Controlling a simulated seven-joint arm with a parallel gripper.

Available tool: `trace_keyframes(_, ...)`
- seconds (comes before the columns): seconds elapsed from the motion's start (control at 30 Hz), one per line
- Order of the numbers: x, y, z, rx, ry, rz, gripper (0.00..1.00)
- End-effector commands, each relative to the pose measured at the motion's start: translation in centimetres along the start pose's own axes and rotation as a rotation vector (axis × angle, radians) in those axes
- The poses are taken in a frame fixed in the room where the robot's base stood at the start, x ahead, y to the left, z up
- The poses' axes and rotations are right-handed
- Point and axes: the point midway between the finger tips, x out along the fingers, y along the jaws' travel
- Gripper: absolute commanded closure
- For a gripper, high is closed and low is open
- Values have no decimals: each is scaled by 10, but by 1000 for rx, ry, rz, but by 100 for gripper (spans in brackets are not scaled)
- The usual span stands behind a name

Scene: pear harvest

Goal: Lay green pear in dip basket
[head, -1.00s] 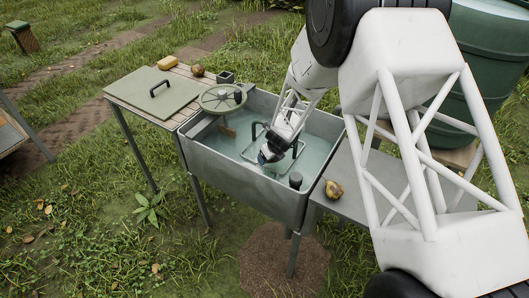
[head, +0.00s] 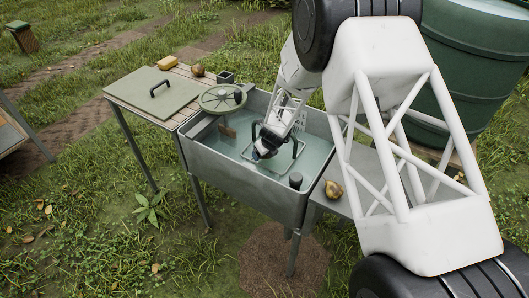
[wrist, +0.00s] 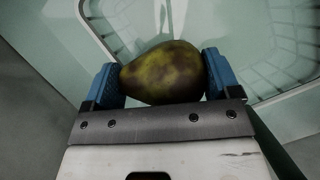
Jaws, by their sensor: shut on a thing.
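The green pear (wrist: 163,72), mottled green and brown, lies sideways between the two blue fingertips of my gripper (wrist: 162,78) in the wrist view. The fingers are shut on it, one at each end. In the head view my gripper (head: 262,150) points down over the water basin, and the pear is mostly hidden there. The dip basket is a pale wire frame with dark handles (head: 297,148); in the wrist view its rim (wrist: 285,96) shows beyond the pear. The pear appears over the basket; its exact height cannot be told.
The grey metal basin (head: 240,182) holds water. A handwheel (head: 222,98) is at its back left, and a dark cylinder (head: 295,180) near its front right. A brown-yellow fruit (head: 333,189) lies on the right side shelf. A lidded board (head: 150,100) stands left.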

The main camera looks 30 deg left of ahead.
Motion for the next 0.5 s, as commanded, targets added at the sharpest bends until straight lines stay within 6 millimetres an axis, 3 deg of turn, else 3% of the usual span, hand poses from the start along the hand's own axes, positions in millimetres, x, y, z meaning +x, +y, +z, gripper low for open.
trace_keyframes(0.5,5,0,-2,-2,0,0,50)
